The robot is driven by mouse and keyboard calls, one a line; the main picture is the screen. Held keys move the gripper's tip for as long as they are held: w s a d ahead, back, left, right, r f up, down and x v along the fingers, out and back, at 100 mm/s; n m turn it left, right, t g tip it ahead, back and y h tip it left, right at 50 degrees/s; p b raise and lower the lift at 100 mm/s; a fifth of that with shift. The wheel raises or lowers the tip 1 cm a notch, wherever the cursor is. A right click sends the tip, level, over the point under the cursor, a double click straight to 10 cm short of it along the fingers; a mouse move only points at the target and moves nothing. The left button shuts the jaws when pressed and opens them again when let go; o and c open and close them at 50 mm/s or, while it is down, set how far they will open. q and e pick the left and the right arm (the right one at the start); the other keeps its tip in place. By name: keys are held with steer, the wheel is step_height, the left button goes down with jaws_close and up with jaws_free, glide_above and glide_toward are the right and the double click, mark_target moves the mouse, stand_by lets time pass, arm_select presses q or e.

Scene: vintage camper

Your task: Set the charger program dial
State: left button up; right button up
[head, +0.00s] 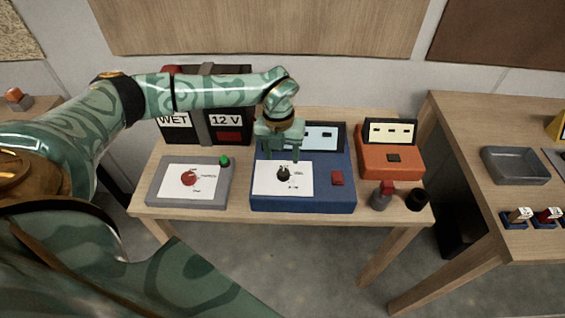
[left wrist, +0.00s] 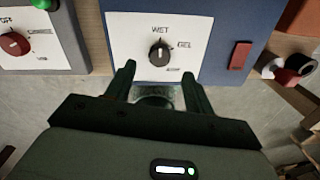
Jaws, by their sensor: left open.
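The blue charger (head: 310,200) stands on the wooden table, with a white dial plate, a red button and a display at its back. Its black program dial (head: 283,174) sits mid-plate. In the left wrist view the dial (left wrist: 160,53) has a light pointer line, and the labels WET and GEL and a third, unclear one surround it. My left gripper (head: 282,158) is open above the charger, its fingertips (left wrist: 157,75) on either side of and short of the dial in the left wrist view. They seem apart from it. My right gripper is not in view.
A grey box (head: 160,198) with a red knob and green button stands left of the charger. A battery (head: 176,135) marked WET and 12 V is behind. An orange device (head: 375,160) and two cable ends (head: 382,196) are at right.

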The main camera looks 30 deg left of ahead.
mark_target(280, 170)
arm_select(q)
step_height(280, 170, up, 10)
steer(key=p, duration=0.1)
steer(key=shift+a, duration=0.25)
steer(key=shift+s, duration=0.1)
